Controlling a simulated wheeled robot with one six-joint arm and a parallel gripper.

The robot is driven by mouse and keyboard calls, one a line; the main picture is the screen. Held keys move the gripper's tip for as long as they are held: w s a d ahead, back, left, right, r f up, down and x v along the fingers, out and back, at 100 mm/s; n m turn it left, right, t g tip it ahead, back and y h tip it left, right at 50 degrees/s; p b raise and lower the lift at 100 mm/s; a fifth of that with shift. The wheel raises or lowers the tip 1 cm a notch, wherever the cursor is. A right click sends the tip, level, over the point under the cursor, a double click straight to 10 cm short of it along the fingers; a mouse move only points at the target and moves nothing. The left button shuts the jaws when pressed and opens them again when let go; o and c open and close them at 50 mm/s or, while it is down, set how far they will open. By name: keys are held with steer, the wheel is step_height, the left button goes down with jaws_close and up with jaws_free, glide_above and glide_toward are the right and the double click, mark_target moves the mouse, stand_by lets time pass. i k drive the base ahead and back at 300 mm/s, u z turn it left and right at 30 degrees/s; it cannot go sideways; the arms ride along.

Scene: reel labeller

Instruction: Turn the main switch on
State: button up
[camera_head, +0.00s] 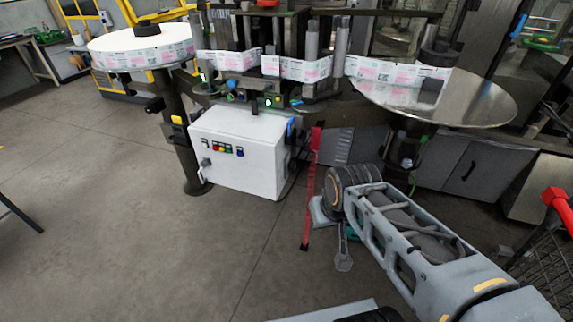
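The white control box (240,155) stands under the labelling machine, left of centre. Its front carries a row of small coloured buttons (222,149). A small grey knob (205,162), which looks like the main switch, sits below them near the box's left edge; its on or off position is too small to read. My arm reaches in from the lower right. My gripper (343,262) seems to point down over the floor, to the right of the box and well apart from it. Its fingers are partly hidden and too unclear to tell open from shut.
A red post (311,185) stands between the box and my arm. A dark machine leg (183,150) stands close at the box's left. A round metal table (480,102) overhangs at the right. The floor (120,215) in front and left of the box is clear.

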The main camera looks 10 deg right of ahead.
mark_target(292, 166)
steer(key=k, duration=0.6)
steer(key=z, duration=0.55)
steer(key=i, duration=1.25)
steer(key=u, duration=0.85)
steer(key=i, duration=0.25)
steer(key=u, duration=0.25)
